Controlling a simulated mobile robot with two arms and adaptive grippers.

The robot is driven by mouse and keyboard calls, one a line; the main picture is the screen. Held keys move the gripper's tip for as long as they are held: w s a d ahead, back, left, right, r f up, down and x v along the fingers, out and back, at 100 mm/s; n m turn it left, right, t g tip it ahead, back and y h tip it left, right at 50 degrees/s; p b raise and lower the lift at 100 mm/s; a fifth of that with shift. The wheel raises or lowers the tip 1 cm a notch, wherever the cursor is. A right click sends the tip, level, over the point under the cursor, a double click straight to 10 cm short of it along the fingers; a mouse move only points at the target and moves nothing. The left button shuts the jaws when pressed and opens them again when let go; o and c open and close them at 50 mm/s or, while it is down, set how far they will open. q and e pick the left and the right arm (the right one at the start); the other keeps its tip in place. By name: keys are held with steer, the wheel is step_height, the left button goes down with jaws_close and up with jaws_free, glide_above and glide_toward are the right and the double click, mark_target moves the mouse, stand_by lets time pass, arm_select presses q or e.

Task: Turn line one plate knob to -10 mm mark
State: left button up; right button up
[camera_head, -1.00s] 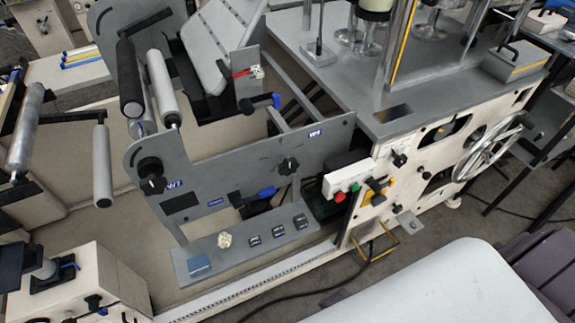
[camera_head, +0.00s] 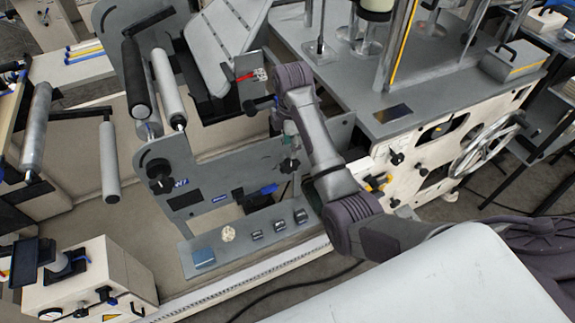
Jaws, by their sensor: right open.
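The grey upright plate (camera_head: 215,187) of the unwind stand has a black knob (camera_head: 159,172) at its left, beside a W1 label. Another black knob (camera_head: 289,165) is on the plate's right part. I cannot tell from the picture which is the plate knob, and no millimetre scale is readable. My right gripper (camera_head: 289,142) is small and partly hidden there, open, just above the right black knob. Contact cannot be made out. My left gripper is out of view.
A grey shelf (camera_head: 240,262) below the plate carries a blue block (camera_head: 204,257), a pale knobbed piece (camera_head: 228,233) and several small dark blocks. Rollers (camera_head: 168,88) stand at the upper left. A large handwheel (camera_head: 488,142) is at the right.

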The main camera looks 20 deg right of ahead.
mark_target(288, 173)
steer(key=shift+n, duration=0.7)
steer(key=f, duration=0.4)
steer(key=w+f+p, duration=0.1)
steer(key=f, duration=0.6)
steer(key=shift+w+a+f+p, duration=0.15)
steer(key=shift+w+f+p, duration=0.2)
steer(key=shift+f+p, duration=0.05)
steer(key=shift+c, duration=0.4)
jaws_close()
